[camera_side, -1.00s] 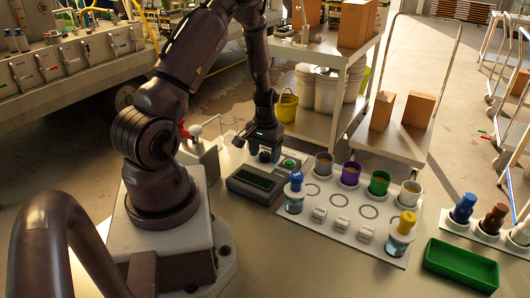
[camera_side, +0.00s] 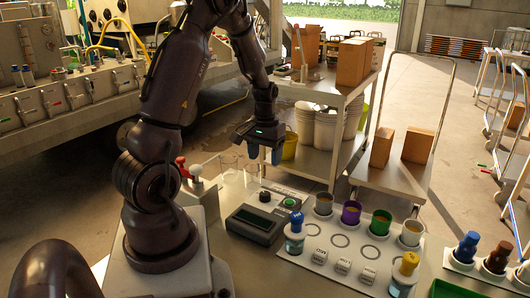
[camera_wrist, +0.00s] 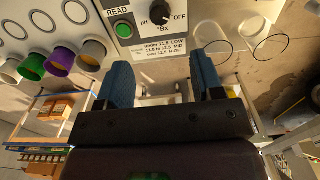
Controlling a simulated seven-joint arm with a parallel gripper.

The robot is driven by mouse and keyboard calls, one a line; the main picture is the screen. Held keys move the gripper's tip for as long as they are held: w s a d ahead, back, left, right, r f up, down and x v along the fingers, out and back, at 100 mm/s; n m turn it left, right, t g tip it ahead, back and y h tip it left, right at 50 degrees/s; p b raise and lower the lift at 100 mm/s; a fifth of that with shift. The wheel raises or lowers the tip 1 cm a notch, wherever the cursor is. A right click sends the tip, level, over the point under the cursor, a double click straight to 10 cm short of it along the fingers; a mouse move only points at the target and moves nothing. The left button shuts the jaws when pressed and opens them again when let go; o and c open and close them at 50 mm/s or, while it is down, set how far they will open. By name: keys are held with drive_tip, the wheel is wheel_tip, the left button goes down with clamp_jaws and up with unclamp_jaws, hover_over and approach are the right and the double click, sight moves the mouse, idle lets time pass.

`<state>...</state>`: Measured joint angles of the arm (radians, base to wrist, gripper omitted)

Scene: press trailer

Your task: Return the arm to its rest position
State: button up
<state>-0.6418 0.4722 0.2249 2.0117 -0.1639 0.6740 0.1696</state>
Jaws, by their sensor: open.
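My gripper (camera_side: 265,153) hangs above the bench, behind the grey meter (camera_side: 255,224), and holds nothing. Its two blue-padded fingers stand apart in the wrist view (camera_wrist: 163,82). The meter's green READ button (camera_wrist: 123,30) and black knob (camera_wrist: 160,14) lie beyond the fingers in that view, with clear space between. My arm is bent, with its forearm slanting down to the gripper.
A white rack (camera_side: 322,254) holds grey, purple, green and white cups and two capped bottles. Clear glass beakers (camera_side: 229,162) stand near the gripper. A red-handled lever (camera_side: 183,167) is beside my base. A shelf cart (camera_side: 300,88) stands behind.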

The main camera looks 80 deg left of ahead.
drive_tip(key=shift+r, duration=0.45)
drive_tip(key=s+d+r+m+t, duration=0.1)
drive_tip(key=d+r+m+t, duration=0.1)
drive_tip(key=d+r, duration=0.4)
drive_tip(key=s+d+r+m+t, duration=0.1)
drive_tip(key=d+r+m, duration=0.3)
drive_tip(key=d, duration=0.8)
drive_tip(key=s+d+r+m+t, duration=0.2)
drive_tip(key=s+d+r+m, duration=0.1)
drive_tip(key=d+r, duration=0.5)
drive_tip(key=shift+d+r+t, duration=0.25)
drive_tip(key=shift+d+t, duration=0.05)
drive_tip(key=shift+d, duration=0.2)
